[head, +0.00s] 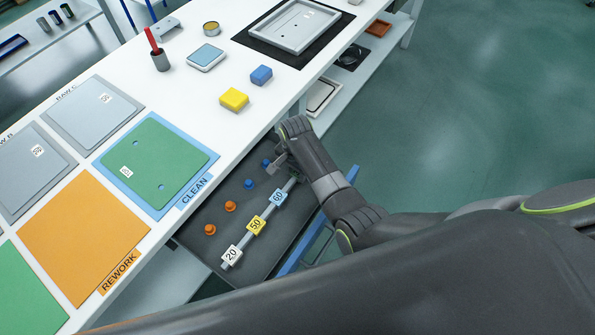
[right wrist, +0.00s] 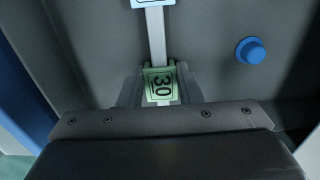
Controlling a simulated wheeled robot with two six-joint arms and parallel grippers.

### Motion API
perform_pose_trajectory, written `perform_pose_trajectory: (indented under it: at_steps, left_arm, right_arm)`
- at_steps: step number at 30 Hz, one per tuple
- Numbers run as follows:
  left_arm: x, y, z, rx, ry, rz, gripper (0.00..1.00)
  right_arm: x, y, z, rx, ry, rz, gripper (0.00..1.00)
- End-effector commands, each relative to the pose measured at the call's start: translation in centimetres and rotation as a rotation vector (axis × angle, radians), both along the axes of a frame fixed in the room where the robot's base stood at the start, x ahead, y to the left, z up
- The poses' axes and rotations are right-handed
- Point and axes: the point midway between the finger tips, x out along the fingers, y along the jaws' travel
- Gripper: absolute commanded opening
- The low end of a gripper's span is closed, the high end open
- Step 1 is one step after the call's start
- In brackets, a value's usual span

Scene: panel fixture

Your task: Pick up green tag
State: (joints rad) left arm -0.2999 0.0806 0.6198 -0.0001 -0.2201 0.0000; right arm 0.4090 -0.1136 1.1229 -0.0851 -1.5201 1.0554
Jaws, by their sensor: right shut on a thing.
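The green tag (right wrist: 162,86), marked 30, sits on a pale rail (right wrist: 156,35) in the right wrist view. My right gripper (right wrist: 160,92) is shut on it, with a finger at each side of the tag. In the head view my right gripper (head: 282,166) is at the far end of the rail (head: 266,210), inside an open drawer, and the green tag is hidden there. A white tag 20 (head: 232,254), a yellow tag 50 (head: 256,225) and a blue tag 60 (head: 279,196) sit along the same rail. My left gripper is out of view.
The grey drawer (head: 205,255) holds orange knobs (head: 230,206) and blue knobs (head: 249,183) beside the rail. The white table (head: 190,105) runs along its left, with a yellow block (head: 234,99), a blue block (head: 261,74) and a green panel (head: 150,165). Open floor lies to the right.

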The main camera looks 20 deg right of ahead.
Motion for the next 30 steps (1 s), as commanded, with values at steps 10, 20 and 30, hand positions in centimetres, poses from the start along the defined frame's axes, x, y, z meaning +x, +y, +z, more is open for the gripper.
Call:
perform_pose_trajectory:
  at_steps: [10, 20, 30]
  left_arm:
    - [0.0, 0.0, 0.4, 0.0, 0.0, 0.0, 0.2]
    - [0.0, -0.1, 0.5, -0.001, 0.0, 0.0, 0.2]
    - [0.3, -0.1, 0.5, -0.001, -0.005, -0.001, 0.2]
  right_arm:
    - [0.1, 0.0, 4.4, 0.001, -0.004, -0.001, 0.1]
    - [0.1, 0.0, 9.4, 0.0, -0.002, 0.0, 0.1]
    - [0.0, 0.0, 10.0, 0.0, 0.0, 0.0, 0.1]
